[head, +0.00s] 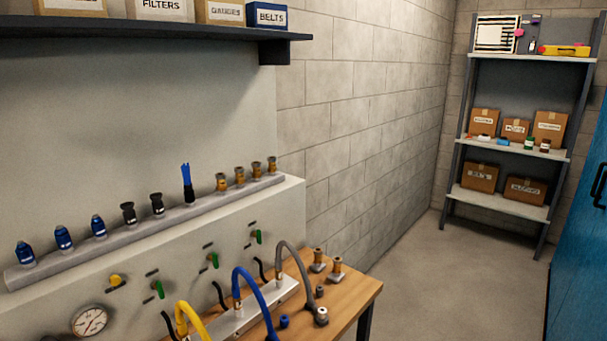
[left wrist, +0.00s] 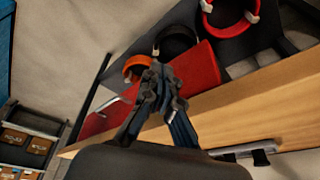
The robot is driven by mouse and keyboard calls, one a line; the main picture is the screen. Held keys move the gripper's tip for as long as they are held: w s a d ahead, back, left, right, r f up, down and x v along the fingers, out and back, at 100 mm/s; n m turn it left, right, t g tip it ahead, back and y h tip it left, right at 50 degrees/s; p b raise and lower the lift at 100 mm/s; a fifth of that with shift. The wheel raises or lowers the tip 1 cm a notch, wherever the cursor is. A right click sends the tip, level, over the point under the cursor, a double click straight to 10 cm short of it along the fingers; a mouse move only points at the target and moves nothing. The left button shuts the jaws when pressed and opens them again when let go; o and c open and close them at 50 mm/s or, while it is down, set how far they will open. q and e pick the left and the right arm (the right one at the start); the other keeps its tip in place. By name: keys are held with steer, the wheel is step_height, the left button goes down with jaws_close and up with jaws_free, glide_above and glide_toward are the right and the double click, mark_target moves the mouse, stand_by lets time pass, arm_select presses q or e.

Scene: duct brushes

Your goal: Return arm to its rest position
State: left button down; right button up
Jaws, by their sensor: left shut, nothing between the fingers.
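My left gripper (left wrist: 160,80) shows in the left wrist view, dark and pointing away from the camera. Its fingers are together with nothing held between them. It appears in front of a wooden edge (left wrist: 255,95), with a red item (left wrist: 198,68) and an orange ring (left wrist: 134,66) beyond its tips. I cannot tell its exact distance from them. Neither arm shows in the head view, and my right gripper is in neither view.
A wooden bench (head: 345,290) holds yellow, blue (head: 262,290) and grey hoses. A ledge (head: 90,257) carries several fittings and a blue brush (head: 187,180). A shelving rack (head: 510,147) stands at the back right. The floor (head: 440,280) between is clear.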

arm_select(q)
steer(key=s+f+g+b, duration=0.1)
steer(key=s+f, duration=0.1)
steer(key=f, duration=1)
steer(key=s+f+b, duration=0.1)
steer(key=s+f, duration=0.1)
steer(key=f, duration=1)
steer(key=s+a+f+g+b, duration=0.1)
steer(key=s+a+f, duration=0.2)
steer(key=s+f, duration=1.2)
steer(key=shift+s+f, duration=0.25)
steer(key=shift+s, duration=0.05)
steer(key=c, duration=2.1)
jaws_free()
steer(key=shift+a, duration=0.1)
